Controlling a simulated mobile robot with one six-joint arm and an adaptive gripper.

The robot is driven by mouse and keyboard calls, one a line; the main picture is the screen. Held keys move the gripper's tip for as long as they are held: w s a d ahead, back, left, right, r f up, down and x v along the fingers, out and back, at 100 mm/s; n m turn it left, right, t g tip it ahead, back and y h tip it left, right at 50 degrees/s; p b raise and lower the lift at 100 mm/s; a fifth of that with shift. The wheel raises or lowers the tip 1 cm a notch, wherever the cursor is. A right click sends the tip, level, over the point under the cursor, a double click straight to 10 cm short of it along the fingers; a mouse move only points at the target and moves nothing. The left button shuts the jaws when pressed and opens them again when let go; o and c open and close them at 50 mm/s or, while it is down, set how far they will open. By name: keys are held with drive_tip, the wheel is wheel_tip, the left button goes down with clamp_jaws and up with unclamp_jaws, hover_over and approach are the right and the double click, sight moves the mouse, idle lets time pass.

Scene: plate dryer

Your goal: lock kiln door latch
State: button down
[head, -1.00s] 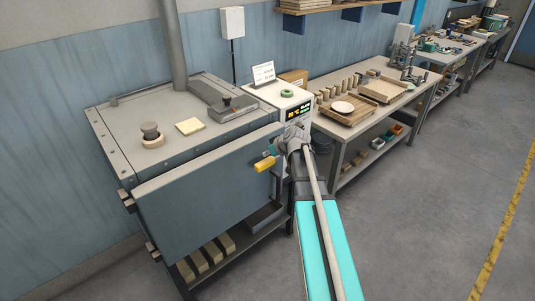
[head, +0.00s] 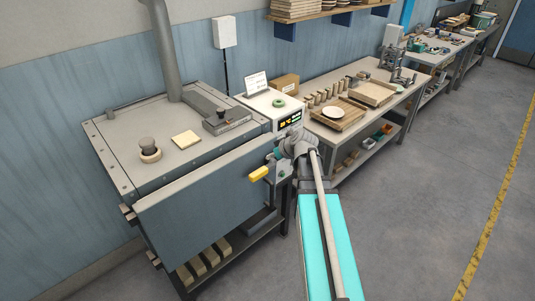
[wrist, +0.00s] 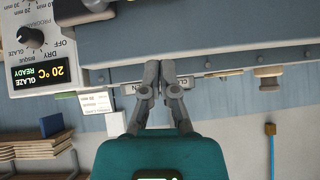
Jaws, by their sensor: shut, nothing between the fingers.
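The grey-blue kiln (head: 205,190) stands at the left in the head view, its front door shut or nearly so. A yellow latch handle (head: 259,173) sticks out at the door's right edge, pointing left and toward me. My gripper (head: 273,156) is just above and right of this handle, apart from it as far as I can tell; my wrist partly hides it. In the wrist view, which is upside down, my gripper (wrist: 160,72) is shut and empty in front of the kiln's upper edge. A small lettered plate (wrist: 190,84) lies behind the fingers. The yellow handle cannot be made out there.
A white control box (head: 277,108) stands right of the kiln; its display (wrist: 42,73) reads 20 °C READY. A workbench (head: 391,113) with trays and pots runs beyond it. The floor (head: 430,200) at the right is clear.

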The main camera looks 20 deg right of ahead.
drive_tip(key=shift+s+d+r, duration=0.15)
drive_tip(key=shift+s+r, duration=0.25)
drive_tip(key=shift+r, duration=0.05)
idle(0.4)
drive_tip(key=s+a+f+m+g+h+b, duration=0.1)
drive_tip(key=s+a+f+g+b, duration=0.2)
drive_tip(key=s+a+f, duration=0.3)
drive_tip(key=s+a+f+m+g+h+b, duration=0.2)
drive_tip(key=s+a+f+g, duration=0.3)
drive_tip(key=s+a, duration=0.4)
drive_tip(key=a+f+b, duration=0.1)
drive_tip(key=a, duration=0.3)
drive_tip(key=shift+s+f+h, duration=0.15)
drive_tip(key=shift+h, duration=0.15)
